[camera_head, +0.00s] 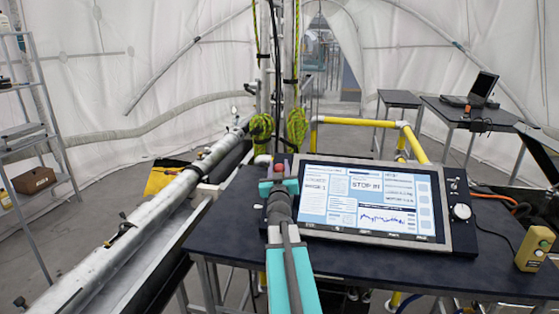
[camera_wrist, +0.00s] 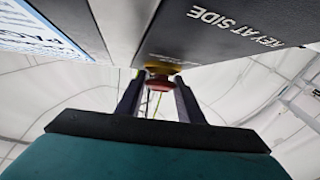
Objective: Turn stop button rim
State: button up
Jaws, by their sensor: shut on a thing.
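In the wrist view, the red stop button (camera_wrist: 160,85) sticks out from the dark panel on a yellow base (camera_wrist: 162,69). The two dark fingers of my gripper (camera_wrist: 158,78) stand on either side of the red rim, closed on it. In the head view, my gripper (camera_head: 279,184) is at the left end of the screen console (camera_head: 455,222). A red part (camera_head: 279,167) shows just beyond it; my arm hides most of the button there.
The console's lit screen (camera_head: 370,200) is right of my arm, on a dark table (camera_head: 400,268). A yellow handheld box (camera_head: 534,248) stands at the table's right. A long metal tube (camera_head: 130,235) runs along the left. A laptop (camera_head: 478,92) sits on a back table.

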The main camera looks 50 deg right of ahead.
jog(key=shift+w+r+m+h+p, duration=0.1)
jog(key=shift+r+m+h+p, duration=0.35)
jog(key=shift+p, duration=1.8)
jog(key=shift+f+g+p, duration=0.3)
jog(key=shift+g+p, duration=0.1)
jog(key=shift+p, duration=0.4)
jog(key=shift+a+f+m, duration=0.15)
jog(key=shift+f+m, duration=0.1)
jog(key=shift+f, duration=0.1)
jog(key=o, duration=1)
jog(key=shift+o, duration=0.3)
jog(key=shift+r, duration=0.1)
jog(key=shift+p, duration=0.3)
jog(key=shift+s, duration=0.2)
